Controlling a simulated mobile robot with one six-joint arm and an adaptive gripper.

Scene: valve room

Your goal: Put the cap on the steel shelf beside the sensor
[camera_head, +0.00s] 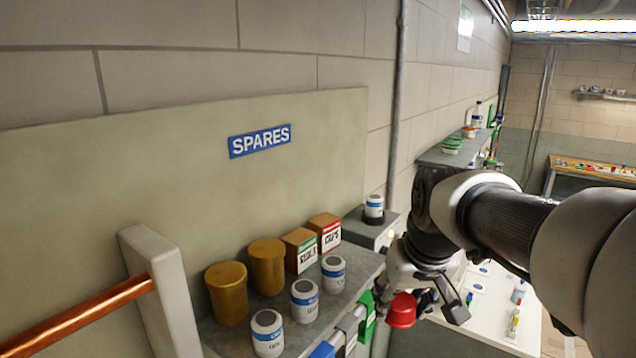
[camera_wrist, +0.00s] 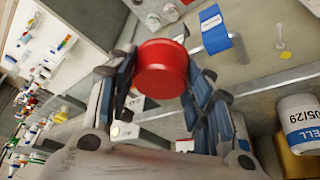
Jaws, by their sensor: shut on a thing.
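The red cap (camera_head: 403,310) is held between the two fingers of my gripper (camera_head: 432,308), in front of the steel shelf's edge in the head view. The wrist view shows the cap (camera_wrist: 162,68) between the fingertips (camera_wrist: 160,78). The steel shelf (camera_head: 232,342) runs under the SPARES sign. Several white cylinders with blue bands stand along its front, one of them here (camera_head: 304,300); I cannot tell which, if any, is the sensor. Another white cylinder (camera_head: 374,206) stands on a black base on a grey block, right of the shelf.
Two brass cylinders (camera_head: 267,267) and two brown boxes (camera_head: 325,232) stand at the shelf's back. A copper pipe (camera_head: 80,315) and its upright (camera_head: 160,290) block the left. Coloured tags (camera_head: 366,315) hang along the front edge. A white table (camera_head: 500,318) lies beyond my gripper.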

